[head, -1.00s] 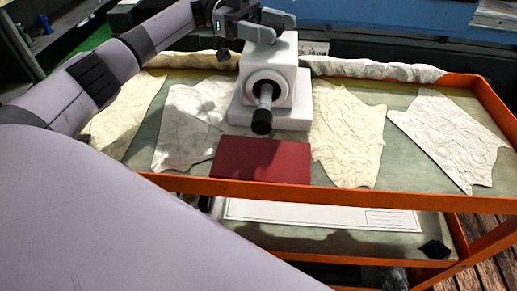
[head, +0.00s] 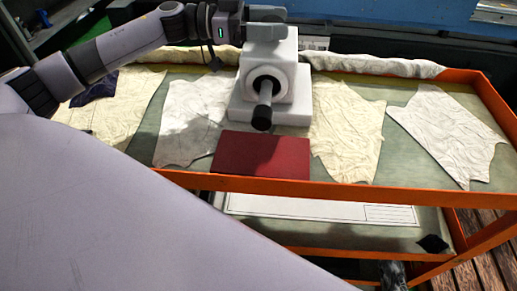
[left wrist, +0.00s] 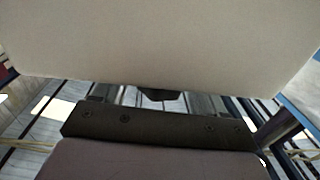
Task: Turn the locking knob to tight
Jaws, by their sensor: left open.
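The white block-shaped unit (head: 293,82) stands on the orange cart's top shelf. A grey shaft with a black end (head: 262,112) sticks out of the dark round opening in its front. My left gripper (head: 267,23) is open at the top of the block, its two grey fingers level and pointing right. I cannot tell whether they touch the block. I cannot make out the locking knob; the fingers and block may hide it. In the left wrist view a broad pale surface (left wrist: 165,40) fills the upper part, close to the camera. My right gripper is not in view.
A dark red flat object (head: 262,155) lies in front of the block. Several pale cloths or hides (head: 450,130) lie across the shelf, and a rolled cloth (head: 380,68) lies along the back. The orange rim (head: 330,194) edges the cart. A lower shelf holds a white sheet.

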